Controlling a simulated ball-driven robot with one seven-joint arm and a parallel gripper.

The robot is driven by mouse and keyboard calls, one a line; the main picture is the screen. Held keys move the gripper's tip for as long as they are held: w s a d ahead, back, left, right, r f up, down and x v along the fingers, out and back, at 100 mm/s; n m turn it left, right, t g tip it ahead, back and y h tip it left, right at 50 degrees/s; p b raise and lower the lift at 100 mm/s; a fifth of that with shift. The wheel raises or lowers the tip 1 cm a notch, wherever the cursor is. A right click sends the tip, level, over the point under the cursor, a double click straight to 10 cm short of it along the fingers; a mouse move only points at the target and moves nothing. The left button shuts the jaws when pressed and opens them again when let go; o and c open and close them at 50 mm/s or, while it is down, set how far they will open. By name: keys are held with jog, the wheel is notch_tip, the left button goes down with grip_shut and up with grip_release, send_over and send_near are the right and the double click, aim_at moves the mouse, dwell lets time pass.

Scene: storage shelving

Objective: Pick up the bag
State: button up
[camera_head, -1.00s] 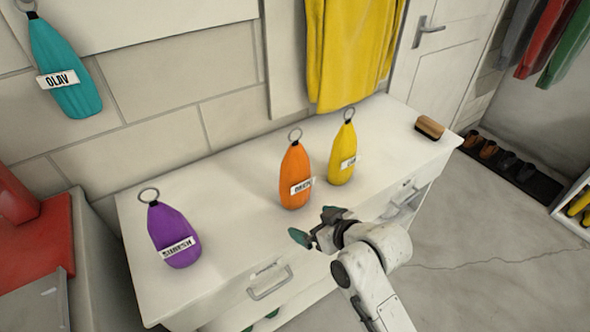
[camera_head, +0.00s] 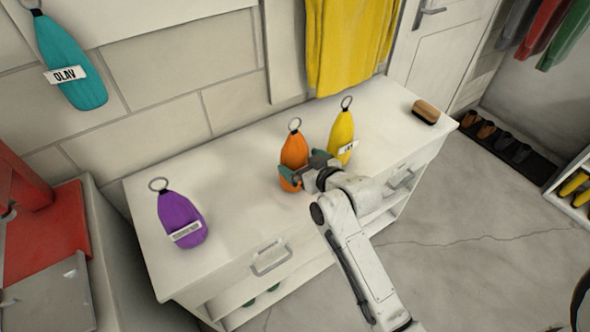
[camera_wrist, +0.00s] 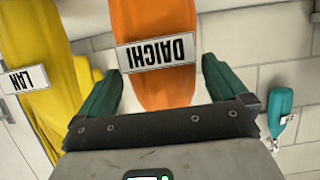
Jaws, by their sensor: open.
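A teal bag (camera_head: 72,65) labelled OLAV hangs on the wall. My gripper (camera_head: 299,172) is open at the orange bag's lower part. In the wrist view the orange bag (camera_wrist: 152,85), labelled DAICHI, lies between the two green fingers, with gaps at both sides. The yellow bag (camera_wrist: 50,80), labelled LAN, is left of the fingers.
A brown brush (camera_head: 426,111) lies at the cabinet's right end. A yellow cloth (camera_head: 350,45) hangs behind the bags. A red object (camera_head: 45,225) stands at the left. The cabinet top between the purple and orange bags is clear.

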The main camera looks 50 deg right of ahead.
aim_at(295, 158)
jog(key=shift+x, duration=1.9)
jog(key=shift+r, duration=0.1)
jog(key=c, duration=1.5)
